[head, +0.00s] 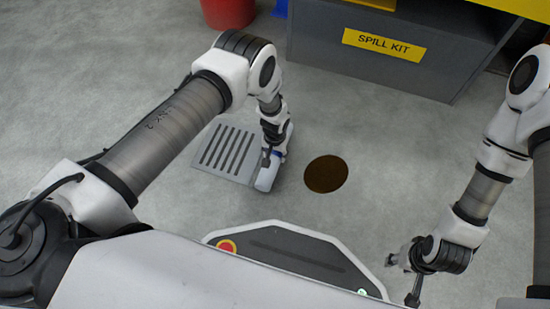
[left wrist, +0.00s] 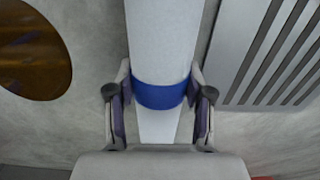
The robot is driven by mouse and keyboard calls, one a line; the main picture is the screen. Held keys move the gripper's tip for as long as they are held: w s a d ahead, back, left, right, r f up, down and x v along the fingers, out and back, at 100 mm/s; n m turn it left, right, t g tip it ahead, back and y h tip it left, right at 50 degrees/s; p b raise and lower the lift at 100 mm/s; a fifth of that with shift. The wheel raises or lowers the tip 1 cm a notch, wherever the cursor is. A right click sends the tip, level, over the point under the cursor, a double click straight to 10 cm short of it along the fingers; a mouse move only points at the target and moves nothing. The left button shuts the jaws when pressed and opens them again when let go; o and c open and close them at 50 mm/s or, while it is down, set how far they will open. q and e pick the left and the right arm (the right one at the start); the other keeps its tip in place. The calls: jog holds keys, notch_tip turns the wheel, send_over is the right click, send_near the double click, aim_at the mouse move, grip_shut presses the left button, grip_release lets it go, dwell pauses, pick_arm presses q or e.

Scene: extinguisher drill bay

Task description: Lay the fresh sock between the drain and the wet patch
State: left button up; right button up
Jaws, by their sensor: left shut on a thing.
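The fresh sock is a pale grey-white tube with a blue band (left wrist: 160,95). My left gripper (left wrist: 160,82) is shut on it at the band. In the head view the sock (head: 267,178) is between the slotted grey drain (head: 222,152) and the dark brown round wet patch (head: 326,174), closer to the drain, and overlaps its right edge. My left gripper (head: 273,157) partly hides it. I cannot tell whether the sock touches the floor. The wrist view shows the drain (left wrist: 235,50) right and the patch (left wrist: 32,50) left. My right gripper (head: 400,281) is open and empty.
A grey spill kit bin (head: 375,62) with a yellow label stands at the back. A red bucket (head: 228,12) is at the back left. The floor around the wet patch and to its right is clear.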

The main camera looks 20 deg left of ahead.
pick_arm(q)
jog(key=shift+f, duration=0.9)
jog(key=shift+r, duration=0.25)
jog(key=shift+f, duration=0.15)
jog(key=o, duration=1.3)
pick_arm(e)
jog(key=shift+f, duration=0.6)
pick_arm(q)
jog(key=shift+r, duration=0.3)
notch_tip(320, 180, up, 12)
jog(key=p, duration=0.7)
jog(key=shift+f, duration=0.1)
pick_arm(e)
notch_tip(320, 180, up, 7)
jog(key=shift+s+f, duration=0.15)
